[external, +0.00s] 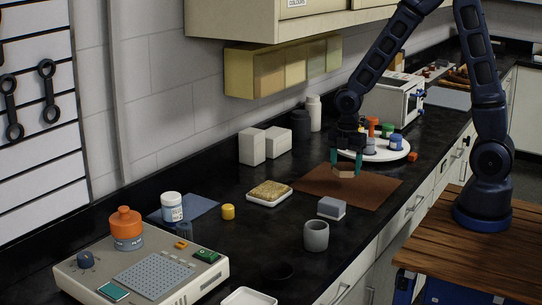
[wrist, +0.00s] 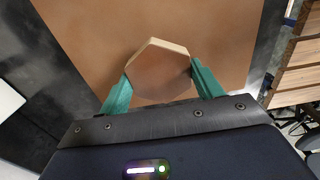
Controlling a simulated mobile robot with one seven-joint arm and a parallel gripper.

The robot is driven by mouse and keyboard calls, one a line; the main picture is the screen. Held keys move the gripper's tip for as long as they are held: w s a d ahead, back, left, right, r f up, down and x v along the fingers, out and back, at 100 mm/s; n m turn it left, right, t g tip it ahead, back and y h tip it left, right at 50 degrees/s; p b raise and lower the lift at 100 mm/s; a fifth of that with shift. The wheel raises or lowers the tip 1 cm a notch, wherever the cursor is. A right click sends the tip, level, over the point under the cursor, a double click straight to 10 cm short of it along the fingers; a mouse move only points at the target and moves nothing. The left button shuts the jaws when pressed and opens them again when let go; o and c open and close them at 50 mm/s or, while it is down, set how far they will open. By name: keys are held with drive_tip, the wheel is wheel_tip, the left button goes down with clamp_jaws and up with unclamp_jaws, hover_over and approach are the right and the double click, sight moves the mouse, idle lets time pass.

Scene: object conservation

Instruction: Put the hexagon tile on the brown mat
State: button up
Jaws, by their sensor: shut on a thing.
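The hexagon tile (wrist: 160,72) is a flat brown piece with a pale edge. My gripper (wrist: 160,90) is shut on it, with one teal finger at each side. In the external view the tile (external: 345,171) hangs below my gripper (external: 346,162), over the brown mat (external: 382,192). The mat (wrist: 215,30) fills most of the background in the wrist view. The tile appears held above the mat; the exact gap is hard to tell.
A white round tray (external: 398,154) with small containers stands just behind the mat. A grey-topped block (external: 331,208) and a grey cup (external: 316,236) stand in front of it. A tan sponge on a white dish (external: 268,192) is to the left. The mat's visible surface is clear.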

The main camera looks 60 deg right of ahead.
sight(345, 176)
drive_tip(key=shift+f, duration=2.1)
drive_tip(key=o, duration=1.1)
drive_tip(key=shift+f, duration=0.1)
wheel_tip(345, 176, up, 12)
drive_tip(key=shift+f, duration=0.2)
drive_tip(key=shift+r, duration=0.55)
drive_tip(key=s+d+r+m+t, duration=0.2)
drive_tip(key=s+d+r+m, duration=0.3)
drive_tip(key=s+r+m, duration=0.4)
drive_tip(key=s+d+r+m+t, duration=0.2)
drive_tip(key=s+d+r+m, duration=0.4)
drive_tip(key=s+r+m, duration=0.3)
drive_tip(key=shift+s+t, duration=0.3)
drive_tip(key=shift+s, duration=0.75)
